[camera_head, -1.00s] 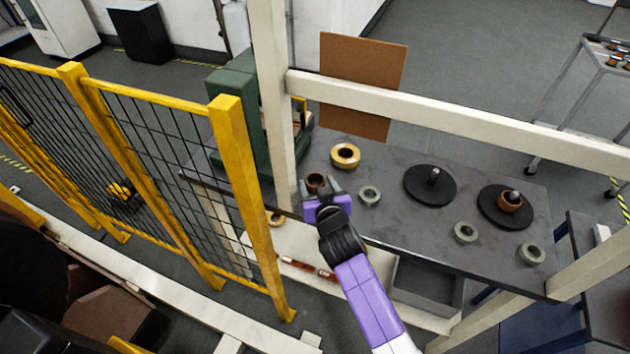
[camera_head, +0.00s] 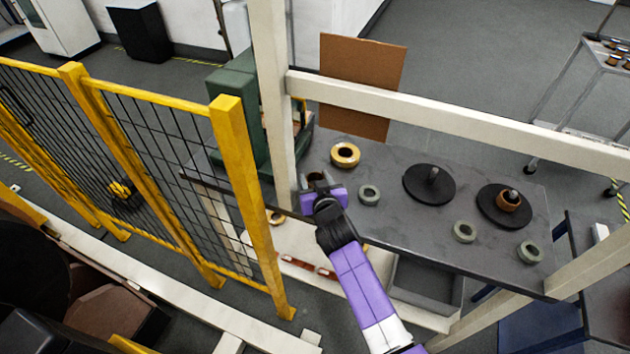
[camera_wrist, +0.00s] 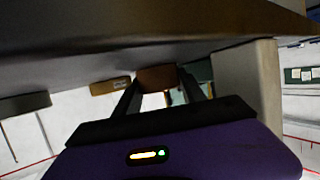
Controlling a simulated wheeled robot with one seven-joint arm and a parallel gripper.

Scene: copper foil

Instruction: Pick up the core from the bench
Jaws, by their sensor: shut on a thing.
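My gripper (camera_head: 317,183) is at the near left part of the grey bench (camera_head: 400,222), with its jaws shut on a small brown core (camera_head: 314,177). The gripper hides most of the core in the head view. In the wrist view the brown core (camera_wrist: 157,77) sits between the two dark fingers of my gripper (camera_wrist: 158,88). I cannot tell whether the core touches the bench.
A tan ring (camera_head: 345,155) and several grey rings, one close by (camera_head: 369,194), lie on the bench. Two black discs (camera_head: 418,190) have pegs; the right one bears a copper ring (camera_head: 508,202). A pale post (camera_head: 275,110) and yellow fence (camera_head: 240,190) stand left.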

